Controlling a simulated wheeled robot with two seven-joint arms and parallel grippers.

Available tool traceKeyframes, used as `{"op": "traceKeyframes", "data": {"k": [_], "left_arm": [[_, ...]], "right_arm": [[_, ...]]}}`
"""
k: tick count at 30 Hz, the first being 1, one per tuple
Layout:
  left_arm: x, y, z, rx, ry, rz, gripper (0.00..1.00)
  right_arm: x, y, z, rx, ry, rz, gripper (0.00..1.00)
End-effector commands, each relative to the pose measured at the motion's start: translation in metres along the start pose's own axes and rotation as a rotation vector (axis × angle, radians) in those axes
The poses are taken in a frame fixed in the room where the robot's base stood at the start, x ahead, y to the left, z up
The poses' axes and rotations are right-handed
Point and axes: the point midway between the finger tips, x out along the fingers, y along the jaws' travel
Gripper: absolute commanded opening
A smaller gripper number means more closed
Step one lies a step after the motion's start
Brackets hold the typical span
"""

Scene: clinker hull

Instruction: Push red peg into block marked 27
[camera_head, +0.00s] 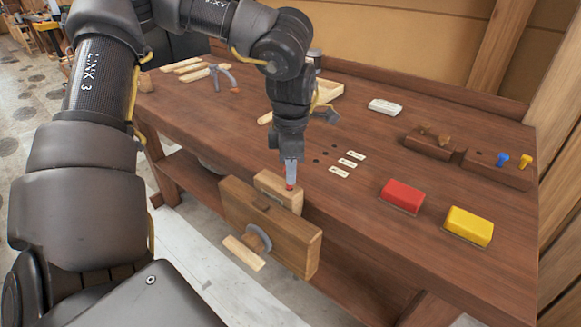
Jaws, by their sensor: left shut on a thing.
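My left gripper (290,182) points down at the front edge of the bench and is shut on the red peg (290,188). Only a small red bit of the peg shows below the fingertips. The peg is right at the top of a light wood block (282,197), which sits at the vise; I cannot tell how deep it is in. No number is readable on the block. A blue peg (502,159) and a yellow peg (525,161) stand in a dark wooden holder (490,173) at the right. My right gripper is not in view.
The wooden vise (285,240) juts from the bench front (370,245). Several white labels (346,163) lie near dark holes. A red box (402,196) and a yellow box (468,226) lie right. Pliers (222,74) and wood strips lie at the back left.

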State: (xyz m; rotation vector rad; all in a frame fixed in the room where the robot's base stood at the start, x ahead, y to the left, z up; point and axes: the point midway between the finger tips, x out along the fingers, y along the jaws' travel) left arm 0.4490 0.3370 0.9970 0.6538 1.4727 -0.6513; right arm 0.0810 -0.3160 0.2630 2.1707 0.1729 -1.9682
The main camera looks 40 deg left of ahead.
Motion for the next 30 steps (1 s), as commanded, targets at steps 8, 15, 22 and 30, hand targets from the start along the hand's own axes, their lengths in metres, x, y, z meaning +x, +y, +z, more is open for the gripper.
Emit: {"op": "traceKeyframes", "data": {"k": [8,15,22,30], "left_arm": [[0.008,0.0,0.0,0.0,0.0,0.0,0.01],[0.014,0.0,0.0,0.0,0.0,0.001,0.01],[0.017,0.0,0.0,0.0,0.001,0.0,0.01],[0.017,0.0,0.0,0.0,0.001,-0.001,0.47]], "right_arm": [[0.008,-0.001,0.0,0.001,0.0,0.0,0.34],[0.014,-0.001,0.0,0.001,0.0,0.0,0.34],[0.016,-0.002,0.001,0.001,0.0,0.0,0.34],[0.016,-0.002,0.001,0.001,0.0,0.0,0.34]]}}
